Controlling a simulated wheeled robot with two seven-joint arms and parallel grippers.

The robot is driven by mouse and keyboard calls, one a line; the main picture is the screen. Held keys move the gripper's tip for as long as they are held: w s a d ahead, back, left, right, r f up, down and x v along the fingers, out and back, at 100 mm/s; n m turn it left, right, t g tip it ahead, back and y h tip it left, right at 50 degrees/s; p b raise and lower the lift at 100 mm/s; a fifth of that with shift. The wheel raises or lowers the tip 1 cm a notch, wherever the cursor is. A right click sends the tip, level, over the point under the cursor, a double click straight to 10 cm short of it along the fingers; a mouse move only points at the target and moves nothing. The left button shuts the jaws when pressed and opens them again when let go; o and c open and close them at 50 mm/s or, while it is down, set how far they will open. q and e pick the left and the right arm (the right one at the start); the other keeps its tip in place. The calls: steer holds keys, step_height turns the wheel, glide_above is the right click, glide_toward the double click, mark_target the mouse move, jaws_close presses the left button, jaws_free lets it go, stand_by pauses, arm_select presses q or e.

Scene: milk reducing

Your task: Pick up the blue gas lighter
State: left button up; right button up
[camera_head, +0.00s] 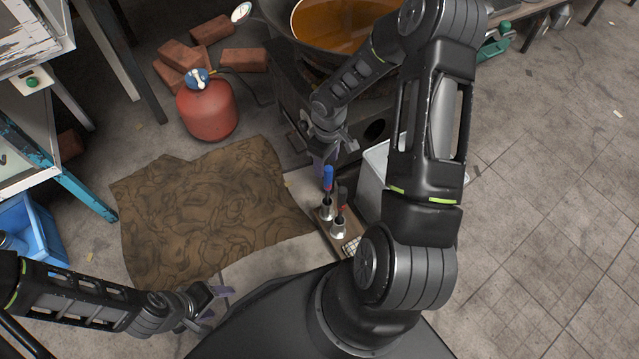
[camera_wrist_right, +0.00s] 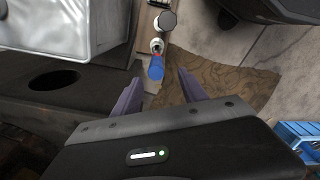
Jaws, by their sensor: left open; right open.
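The blue gas lighter (camera_head: 328,178) stands upright in a metal cup (camera_head: 327,210) on a small wooden board on the floor. It also shows in the right wrist view (camera_wrist_right: 156,68), seen from above, ahead of the fingers and roughly between their lines. My right gripper (camera_head: 323,158) is open and just above and behind the lighter; its purple fingers (camera_wrist_right: 156,88) show apart and empty in the wrist view. My left gripper (camera_head: 222,305) is open and empty at the lower left, far from the lighter. A dark-handled item (camera_head: 342,196) stands in a second cup beside it.
A white bin (camera_head: 373,172) stands right of the board, close to my right arm. A dark stove (camera_head: 290,95) with a pan of orange liquid (camera_head: 340,24) is behind.

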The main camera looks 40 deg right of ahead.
mark_target(327, 180)
steer(key=shift+w+d+f+b, duration=0.25)
steer(key=shift+d+f+b, duration=0.2)
steer(key=shift+f, duration=0.3)
steer(key=shift+s+a+f+b, duration=0.1)
steer(key=shift+s+f+b, duration=0.05)
steer(key=shift+f+b, duration=0.45)
arm_select(q)
step_height(327, 180, down, 3)
steer(key=shift+w+r, duration=0.1)
steer(key=shift+w, duration=0.05)
arm_select(e)
steer(key=shift+f+b, duration=0.35)
steer(key=shift+f, duration=0.9)
arm_select(q)
steer(key=shift+w+a+f, duration=0.1)
steer(key=shift+a+f, duration=0.05)
steer(key=shift+f, duration=0.25)
arm_select(e)
step_height(327, 180, down, 5)
steer(key=shift+s+a+f+b, duration=0.1)
steer(key=shift+s+f+b, duration=0.05)
steer(key=shift+b, duration=1)
arm_select(q)
steer(key=shift+w+a+f, duration=0.15)
steer(key=shift+f, duration=0.4)
steer(key=shift+w+a+f, duration=0.15)
steer(key=shift+f, duration=0.4)
